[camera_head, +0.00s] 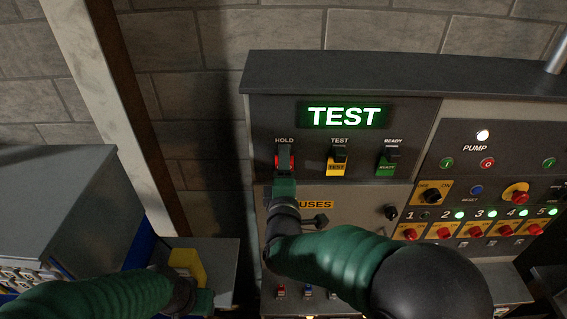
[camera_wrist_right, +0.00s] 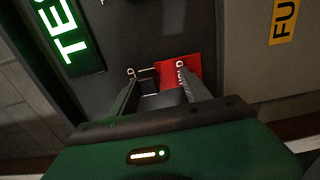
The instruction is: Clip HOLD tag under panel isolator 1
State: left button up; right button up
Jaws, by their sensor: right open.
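The red HOLD tag (camera_head: 278,161) hangs under the HOLD label on the upper panel. The right wrist view shows the red tag (camera_wrist_right: 170,70) at and between the fingertips, partly covered by one finger. My right gripper (camera_wrist_right: 157,76) is open around or just in front of it; I cannot tell the exact depth. In the head view my right gripper (camera_head: 285,178) covers the tag's lower part. Isolator 1 (camera_head: 410,234) is a red knob on yellow at the lower right, its lamp dark. My left gripper (camera_head: 204,300) is low at the left, its fingers unclear.
A yellow TEST tag (camera_head: 337,168) and a green READY tag (camera_head: 386,168) hang beside the HOLD tag. The display (camera_head: 345,116) reads TEST. Several other isolators with green lamps continue right of isolator 1. A yellow container (camera_head: 187,263) stands near my left gripper.

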jog(key=shift+r, duration=0.2)
grip_shut()
jog(key=shift+s+f, duration=0.1)
jog(key=shift+f, duration=0.15)
jog(key=shift+r, duration=0.2)
jog(key=shift+f, duration=0.15)
dwell(0.3)
jog(key=s, duration=0.5)
jog(key=shift+s+p, duration=0.25)
jog(key=shift+p, duration=0.05)
dwell(0.6)
